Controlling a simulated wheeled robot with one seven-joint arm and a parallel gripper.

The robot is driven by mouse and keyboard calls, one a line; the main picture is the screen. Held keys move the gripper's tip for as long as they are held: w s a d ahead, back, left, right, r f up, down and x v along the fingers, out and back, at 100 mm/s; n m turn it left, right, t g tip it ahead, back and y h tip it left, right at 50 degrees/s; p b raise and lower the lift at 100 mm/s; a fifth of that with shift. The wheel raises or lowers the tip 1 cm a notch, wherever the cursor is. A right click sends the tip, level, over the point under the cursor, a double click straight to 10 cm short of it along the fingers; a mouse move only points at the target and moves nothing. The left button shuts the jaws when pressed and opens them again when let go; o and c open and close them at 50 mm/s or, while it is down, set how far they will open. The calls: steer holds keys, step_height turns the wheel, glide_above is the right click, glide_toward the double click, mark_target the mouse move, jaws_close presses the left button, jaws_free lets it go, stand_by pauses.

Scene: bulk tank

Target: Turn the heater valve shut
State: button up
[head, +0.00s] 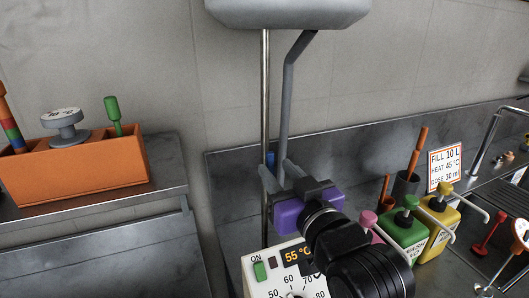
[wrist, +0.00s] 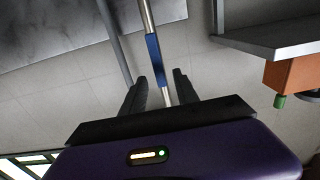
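My gripper, with a purple body, is in the middle of the head view (head: 279,172), in front of the metal pipes. Its two dark fingers are apart and look empty; they also show in the wrist view (wrist: 160,82). A thin steel pipe (head: 265,100) runs down behind the fingers. A blue piece (head: 271,158) shows by this pipe, just beyond the fingertips; in the wrist view it looks like a blue sleeve (wrist: 154,47) along the pipe. I cannot tell whether it is the heater valve's handle. No other clear valve handle shows. My arm hides part of the area below.
A white control box (head: 262,285) reading 55 °C stands below, partly hidden by my arm. Green and yellow pump bottles (head: 440,235) stand at right by a sign (head: 445,168). An orange box (head: 85,168) sits on the left bench. A grey bent pipe (head: 286,100) runs nearby.

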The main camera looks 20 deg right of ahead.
steer(key=w+p, duration=0.1)
steer(key=w, duration=0.6)
steer(key=shift+w, duration=0.15)
jaws_close()
stand_by(1.2)
